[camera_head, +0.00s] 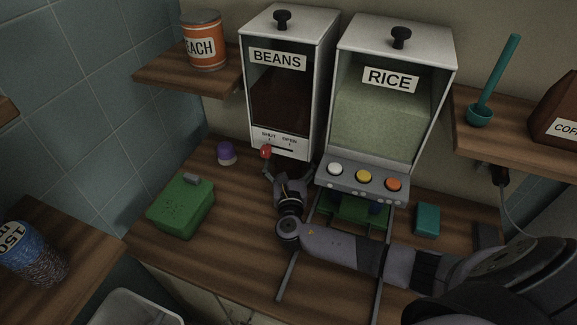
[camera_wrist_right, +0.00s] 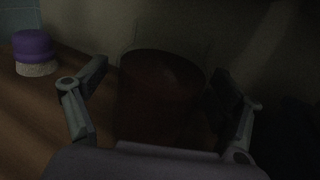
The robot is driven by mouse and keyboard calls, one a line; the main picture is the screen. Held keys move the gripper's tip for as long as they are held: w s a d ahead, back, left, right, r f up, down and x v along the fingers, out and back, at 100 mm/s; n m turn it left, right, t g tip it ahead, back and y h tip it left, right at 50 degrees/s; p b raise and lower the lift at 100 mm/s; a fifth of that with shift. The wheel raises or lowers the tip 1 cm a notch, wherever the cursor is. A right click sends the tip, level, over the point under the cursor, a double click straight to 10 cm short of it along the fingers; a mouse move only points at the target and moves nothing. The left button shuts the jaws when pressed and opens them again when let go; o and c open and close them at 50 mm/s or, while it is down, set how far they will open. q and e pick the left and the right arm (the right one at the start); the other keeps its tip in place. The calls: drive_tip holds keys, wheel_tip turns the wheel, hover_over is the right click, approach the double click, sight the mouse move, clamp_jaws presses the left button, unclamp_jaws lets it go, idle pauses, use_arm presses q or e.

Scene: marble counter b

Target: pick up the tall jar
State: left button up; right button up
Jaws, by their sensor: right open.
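In the right wrist view a dark reddish-brown round container (camera_wrist_right: 160,95), which looks like the tall jar, stands upright between the fingers of my right gripper (camera_wrist_right: 162,78). The fingers are open, one on each side of it, with gaps visible. The picture is dim, and its lower part is hidden behind the gripper's body. In the head view my right gripper (camera_head: 286,174) is low in front of the beans dispenser (camera_head: 279,90); the jar is mostly hidden there in shadow. My left gripper is out of view.
The rice dispenser (camera_head: 390,115) with its buttons stands to the right. A green box (camera_head: 181,207) and a purple-lidded jar (camera_head: 227,153) sit to the left; the jar also shows in the wrist view (camera_wrist_right: 34,50). A small teal box (camera_head: 427,219) lies at the right. The wooden counter's front left is clear.

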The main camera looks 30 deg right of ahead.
drive_tip(key=shift+c, duration=0.2)
drive_tip(key=shift+c, duration=0.6)
drive_tip(key=shift+r, duration=0.1)
drive_tip(key=c, duration=1.7)
drive_tip(key=shift+r, duration=0.15)
